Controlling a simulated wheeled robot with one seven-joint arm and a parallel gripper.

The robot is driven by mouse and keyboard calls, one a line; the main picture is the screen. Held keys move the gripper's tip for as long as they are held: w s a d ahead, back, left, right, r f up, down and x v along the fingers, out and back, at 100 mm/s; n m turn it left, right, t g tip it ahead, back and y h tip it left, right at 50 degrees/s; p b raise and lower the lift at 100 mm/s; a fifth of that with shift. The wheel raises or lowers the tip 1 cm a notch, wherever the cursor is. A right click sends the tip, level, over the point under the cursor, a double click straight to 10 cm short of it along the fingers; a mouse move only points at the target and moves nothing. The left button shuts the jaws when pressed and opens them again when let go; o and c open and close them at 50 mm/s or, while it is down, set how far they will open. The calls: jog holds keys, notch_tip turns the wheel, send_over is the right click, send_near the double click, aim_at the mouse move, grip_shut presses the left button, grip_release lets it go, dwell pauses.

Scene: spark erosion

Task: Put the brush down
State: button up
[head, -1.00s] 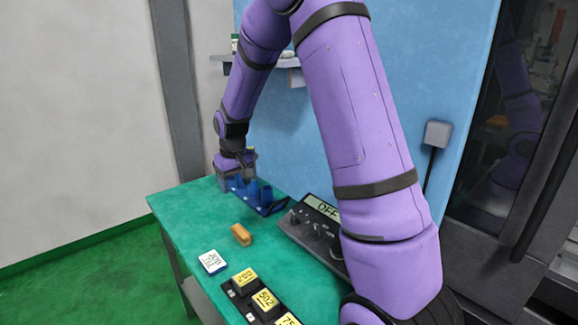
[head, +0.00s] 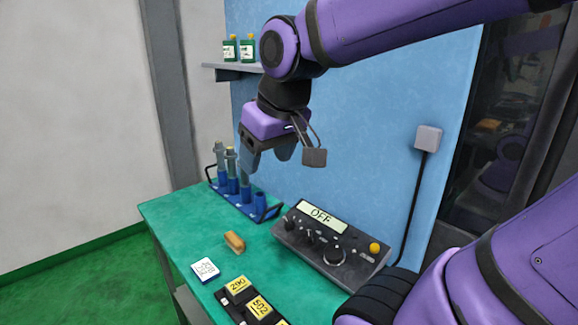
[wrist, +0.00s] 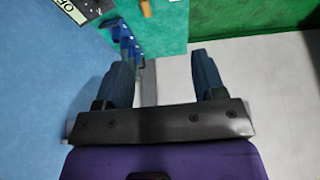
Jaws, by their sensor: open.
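A small tan-brown block, which looks like the brush (head: 234,241), lies on the green table (head: 185,222) left of the control box. Its end also shows at the top of the wrist view (wrist: 146,8). My gripper (head: 268,158) is in the air above the right part of the blue rack, behind and above the brush and well apart from it. In the wrist view its two fingers (wrist: 162,60) are spread with nothing between them.
The blue rack (head: 262,209) has grey rods standing in its left holders. A control box (head: 318,215) reads OFF. A white labelled block (head: 205,269) and a black tray with yellow numbered blocks (head: 238,284) stand in front. A shelf (head: 228,67) holds green bottles.

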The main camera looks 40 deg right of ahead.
jog(key=s, duration=0.6)
jog(key=shift+a+t, duration=0.25)
jog(key=shift+t, duration=0.05)
jog(key=shift+o, duration=0.5)
jog(key=shift+w, duration=0.1)
dwell(0.4)
